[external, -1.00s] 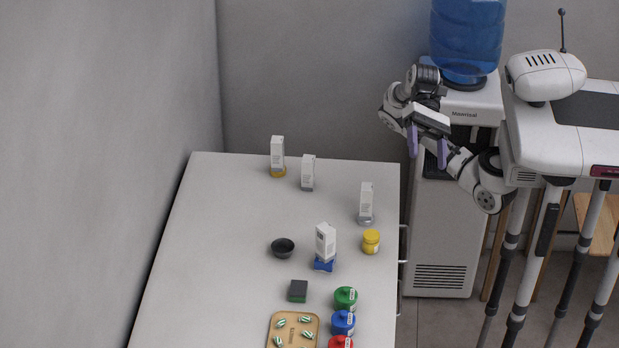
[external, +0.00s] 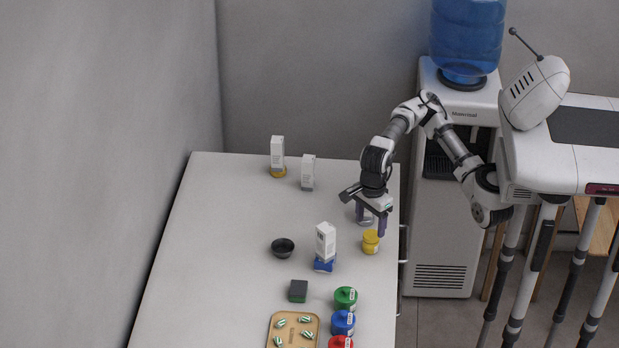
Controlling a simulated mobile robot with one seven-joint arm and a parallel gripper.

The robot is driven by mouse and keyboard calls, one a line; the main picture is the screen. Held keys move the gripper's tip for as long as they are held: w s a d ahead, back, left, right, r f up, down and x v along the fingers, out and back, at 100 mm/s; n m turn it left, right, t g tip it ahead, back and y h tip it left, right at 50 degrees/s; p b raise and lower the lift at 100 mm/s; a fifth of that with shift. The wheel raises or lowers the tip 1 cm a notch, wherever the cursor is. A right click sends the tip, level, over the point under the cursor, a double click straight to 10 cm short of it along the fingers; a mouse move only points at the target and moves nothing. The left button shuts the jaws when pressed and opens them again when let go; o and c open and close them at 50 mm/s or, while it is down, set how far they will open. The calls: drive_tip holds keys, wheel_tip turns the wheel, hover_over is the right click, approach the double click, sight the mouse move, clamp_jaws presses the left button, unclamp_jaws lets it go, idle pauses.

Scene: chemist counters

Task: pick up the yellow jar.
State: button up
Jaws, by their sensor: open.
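The yellow jar (external: 370,243) stands upright on the white counter (external: 225,260), near its right edge. My gripper (external: 370,229) is open and points down, just above and behind the jar. One purple finger reaches down close to the jar's lid on the right; the other is to the left and farther back. I cannot tell whether a finger touches the jar. The jar is mostly visible and nothing is held.
A white box (external: 325,240) on a blue base (external: 323,265) and a black bowl (external: 283,247) stand to the left. Green (external: 345,299) and blue (external: 342,322) jars stand in front.

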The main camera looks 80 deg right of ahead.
sight(372, 234)
drive_tip(key=shift+s+d+f+p, duration=0.1)
drive_tip(key=shift+f+p, duration=0.05)
drive_tip(key=shift+f, duration=0.85)
drive_tip(key=shift+s+d+f+p, duration=0.15)
drive_tip(key=shift+f+p, duration=0.05)
drive_tip(key=shift+f, duration=0.75)
drive_tip(key=shift+s+d+f+p, duration=0.1)
drive_tip(key=shift+f+p, duration=0.05)
drive_tip(key=shift+f, duration=0.85)
drive_tip(key=c, duration=1.1)
drive_tip(key=shift+r, duration=0.1)
